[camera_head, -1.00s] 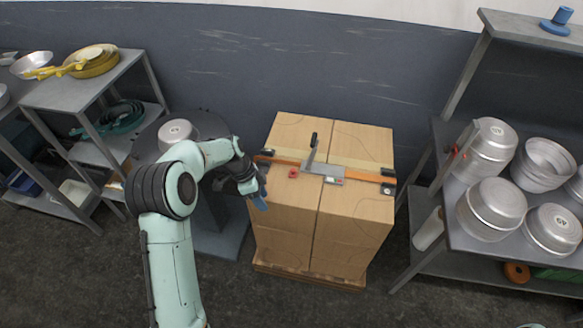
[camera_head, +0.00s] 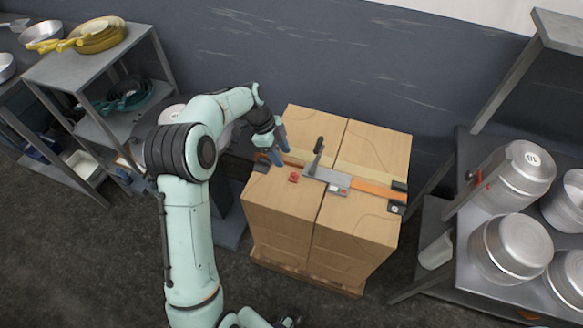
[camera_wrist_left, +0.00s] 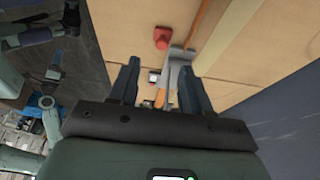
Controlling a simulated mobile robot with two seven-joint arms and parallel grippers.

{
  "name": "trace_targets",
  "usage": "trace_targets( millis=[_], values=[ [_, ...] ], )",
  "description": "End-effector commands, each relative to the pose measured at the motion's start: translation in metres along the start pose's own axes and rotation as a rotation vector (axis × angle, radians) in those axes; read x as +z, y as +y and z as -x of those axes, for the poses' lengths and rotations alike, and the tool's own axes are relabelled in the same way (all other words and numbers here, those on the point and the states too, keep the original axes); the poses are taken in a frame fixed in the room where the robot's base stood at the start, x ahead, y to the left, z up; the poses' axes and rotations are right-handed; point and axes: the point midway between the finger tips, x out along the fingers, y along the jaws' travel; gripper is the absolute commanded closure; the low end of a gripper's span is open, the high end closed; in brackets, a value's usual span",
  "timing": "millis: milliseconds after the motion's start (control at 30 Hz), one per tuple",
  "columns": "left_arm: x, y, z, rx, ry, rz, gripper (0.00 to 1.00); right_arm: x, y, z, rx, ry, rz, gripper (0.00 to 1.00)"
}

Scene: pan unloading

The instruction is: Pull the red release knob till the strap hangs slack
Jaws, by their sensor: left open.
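The red knob (camera_head: 293,177) sits on the near left carton top, beside the grey strap tensioner (camera_head: 327,180) with its upright dark lever. It also shows in the left wrist view (camera_wrist_left: 161,38), beyond the fingertips. The orange strap (camera_head: 375,189) lies flat across the carton stack (camera_head: 280,200) and runs through the tensioner. My left gripper (camera_head: 279,149) is open and empty above the stack's left edge, up and left of the knob and apart from it. Part of my right arm shows at the bottom edge; its fingers are not clear.
A shelf with pans (camera_head: 100,70) stands at left. A rack with metal pots (camera_head: 505,245) stands at right. The grey wall is close behind the cartons. Bare floor lies in front of them.

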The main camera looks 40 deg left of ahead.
Motion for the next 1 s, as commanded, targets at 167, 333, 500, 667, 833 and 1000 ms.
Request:
trace_targets(
  millis=[167,333,500,667,833,1000],
  values=[
    [-0.001,0.001,-0.040,0.005,0.002,0.000,0.52,0.000,0.000,-0.001,0.000,0.000,0.000,0.57],
    [-0.001,0.000,-0.066,0.002,0.001,0.000,0.52,0.000,0.000,0.000,0.000,0.001,0.000,0.57],
    [-0.001,0.000,-0.079,0.000,0.000,-0.001,0.52,0.000,0.000,0.000,0.000,0.001,0.000,0.57],
    [-0.001,0.000,-0.081,-0.001,0.000,0.000,0.52,0.000,0.000,0.000,0.000,0.001,0.000,0.57],
    [-0.001,0.000,-0.081,-0.001,0.000,0.000,0.55,0.000,0.000,0.000,0.000,0.001,0.000,0.57],
    [-0.001,0.000,-0.081,-0.001,0.000,0.000,1.00,0.000,0.000,0.000,0.000,0.001,0.000,0.57]
  ],
)
